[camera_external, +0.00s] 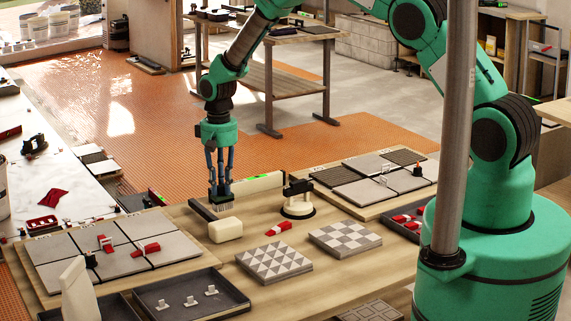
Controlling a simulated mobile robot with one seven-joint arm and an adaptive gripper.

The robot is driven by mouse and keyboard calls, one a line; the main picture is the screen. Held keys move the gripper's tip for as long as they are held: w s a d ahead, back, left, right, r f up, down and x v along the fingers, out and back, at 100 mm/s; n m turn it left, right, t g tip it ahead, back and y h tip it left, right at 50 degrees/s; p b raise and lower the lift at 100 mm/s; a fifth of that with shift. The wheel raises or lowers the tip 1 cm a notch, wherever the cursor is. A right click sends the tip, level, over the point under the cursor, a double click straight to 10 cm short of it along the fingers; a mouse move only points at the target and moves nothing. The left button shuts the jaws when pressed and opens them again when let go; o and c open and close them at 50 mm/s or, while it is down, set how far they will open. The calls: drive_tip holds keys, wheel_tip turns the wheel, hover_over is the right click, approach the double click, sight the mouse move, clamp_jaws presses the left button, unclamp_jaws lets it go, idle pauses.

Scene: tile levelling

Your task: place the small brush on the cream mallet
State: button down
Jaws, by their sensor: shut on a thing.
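The cream mallet lies on the wooden table, with its pale block head (226,230) toward the front and its dark handle (201,209) running back to the left. My gripper (221,188) points straight down just behind the mallet head. It is shut on the small brush (223,207), whose pale bristles show below the fingers. The brush is beside the handle and behind the head in the picture. I cannot tell whether it touches the mallet. The fingers hide most of the brush's upper part.
A suction cup tool (298,200) stands close on the right, with a long pale bar (258,183) behind it. A red clip (279,228) and two patterned tiles (273,262) (345,238) lie nearer. A panel of grey tiles (50,249) is at left; a dark tray (232,296) is in front.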

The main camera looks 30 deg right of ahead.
sight(221, 186)
drive_tip(key=shift+f, duration=1.7)
drive_tip(key=shift+f, duration=0.15)
drive_tip(key=c, duration=1.6)
unclamp_jaws()
drive_tip(key=shift+o, duration=0.2)
wheel_tip(221, 186, up, 12)
drive_tip(key=shift+r, duration=0.15)
